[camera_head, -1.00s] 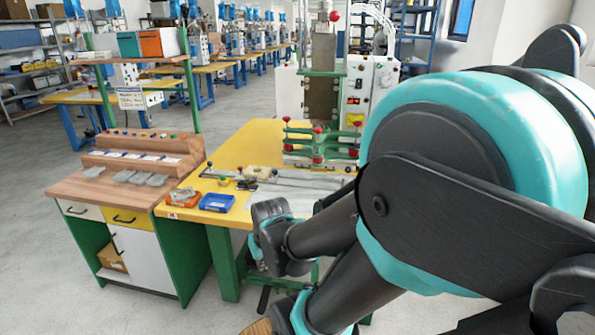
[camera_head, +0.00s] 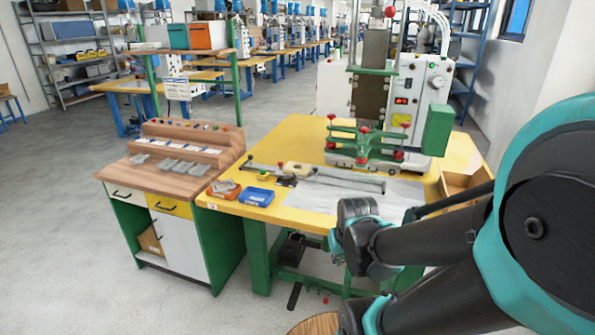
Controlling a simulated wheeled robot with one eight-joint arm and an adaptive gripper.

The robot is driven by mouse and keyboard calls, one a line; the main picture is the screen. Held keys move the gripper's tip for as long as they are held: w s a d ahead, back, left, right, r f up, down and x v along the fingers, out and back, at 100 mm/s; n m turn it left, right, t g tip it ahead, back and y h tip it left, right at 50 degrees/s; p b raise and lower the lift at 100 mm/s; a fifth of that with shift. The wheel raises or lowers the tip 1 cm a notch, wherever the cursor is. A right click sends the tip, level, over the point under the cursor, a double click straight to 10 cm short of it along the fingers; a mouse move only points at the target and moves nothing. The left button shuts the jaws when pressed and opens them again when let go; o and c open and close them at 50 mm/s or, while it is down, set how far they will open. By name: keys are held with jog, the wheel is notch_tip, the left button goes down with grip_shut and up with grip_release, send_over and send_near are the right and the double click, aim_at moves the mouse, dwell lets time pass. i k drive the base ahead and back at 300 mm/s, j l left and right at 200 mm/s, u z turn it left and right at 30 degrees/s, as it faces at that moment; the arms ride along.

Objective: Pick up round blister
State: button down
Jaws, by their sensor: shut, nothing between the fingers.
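Several small grey, blister-like pieces (camera_head: 169,164) lie in a row on the wooden top of the left bench (camera_head: 130,176). They are too small here to tell which one is round. My arm comes in from the right and bends in front of the yellow table; its dark and teal joints show, but I cannot make out my gripper's fingers. No part of my arm is near the grey pieces.
The yellow table (camera_head: 300,131) carries a red tray (camera_head: 224,189), a blue tray (camera_head: 256,197), a metal rail fixture (camera_head: 330,178) and a welding press (camera_head: 437,85). A wooden box (camera_head: 462,184) sits at its right. Floor at left is clear.

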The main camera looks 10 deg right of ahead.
aim_at(140, 160)
jog(key=i+j, duration=0.25)
jog(key=j, duration=0.25)
jog(key=i+j+u, duration=0.1)
jog(key=i+j, duration=0.2)
jog(key=j, duration=0.15)
jog(key=i+j, duration=0.25)
jog(key=j, duration=0.25)
jog(key=i+j, duration=0.3)
jog(key=j, duration=0.15)
jog(key=i+j+u, duration=0.1)
jog(key=i+j, duration=0.15)
jog(key=j, duration=0.2)
